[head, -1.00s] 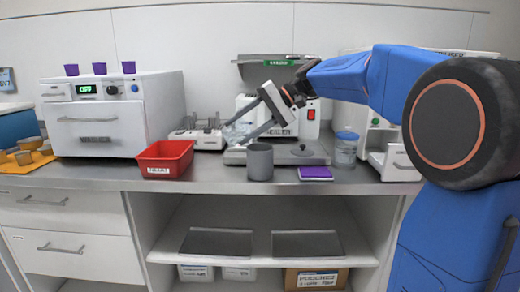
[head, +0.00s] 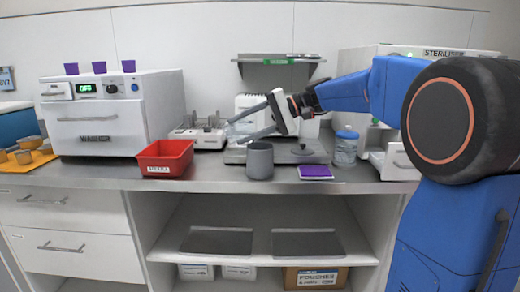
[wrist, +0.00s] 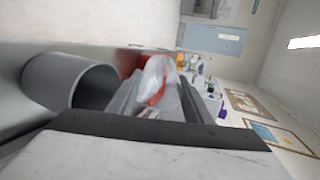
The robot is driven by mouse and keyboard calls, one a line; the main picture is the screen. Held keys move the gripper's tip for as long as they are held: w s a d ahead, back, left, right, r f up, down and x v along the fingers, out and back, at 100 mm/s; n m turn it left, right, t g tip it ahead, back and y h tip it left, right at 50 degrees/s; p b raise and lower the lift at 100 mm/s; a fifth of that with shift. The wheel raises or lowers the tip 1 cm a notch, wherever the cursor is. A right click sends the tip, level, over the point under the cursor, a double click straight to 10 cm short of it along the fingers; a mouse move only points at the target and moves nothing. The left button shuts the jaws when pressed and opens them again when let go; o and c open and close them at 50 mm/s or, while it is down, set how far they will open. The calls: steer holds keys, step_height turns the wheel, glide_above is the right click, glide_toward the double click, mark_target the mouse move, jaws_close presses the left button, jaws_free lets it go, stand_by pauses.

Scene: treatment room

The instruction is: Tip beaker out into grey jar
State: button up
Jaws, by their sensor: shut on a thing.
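The beaker (head: 239,130) is clear and sits between the fingers of my gripper (head: 236,132), behind and a little left of the grey jar. My gripper is shut on it. In the wrist view the beaker (wrist: 157,78) shows between the fingers, partly hidden by them; its exact tilt and contents are hard to make out. The grey jar (head: 259,161) stands upright and open at the counter's front. In the wrist view the jar (wrist: 72,80) appears sideways, left of the fingers, its mouth apart from the beaker.
A red bin (head: 165,158) stands left of the jar. A purple pad (head: 315,172) and a blue-lidded container (head: 346,148) are to its right. A hotplate-like device (head: 310,155) lies behind, and a white rack unit (head: 198,138) stands back left.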

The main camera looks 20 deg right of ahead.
steer(key=shift+d+f+y, duration=0.1)
steer(key=shift+f+y, duration=0.1)
steer(key=shift+y, duration=0.1)
steer(key=shift+d+r+y+p, duration=0.15)
steer(key=shift+d+y+p, duration=0.25)
steer(key=shift+y, duration=0.2)
steer(key=shift+s+a+y, duration=0.1)
steer(key=shift+s+y, duration=0.1)
steer(key=shift+y, duration=0.1)
stand_by(0.4)
steer(key=shift+r+y+p, duration=0.15)
steer(key=shift+y+p, duration=0.2)
steer(key=shift+y, duration=0.05)
steer(key=shift+a+m+y, duration=0.25)
steer(key=shift+m+y, duration=0.05)
steer(key=shift+y, duration=0.1)
stand_by(0.3)
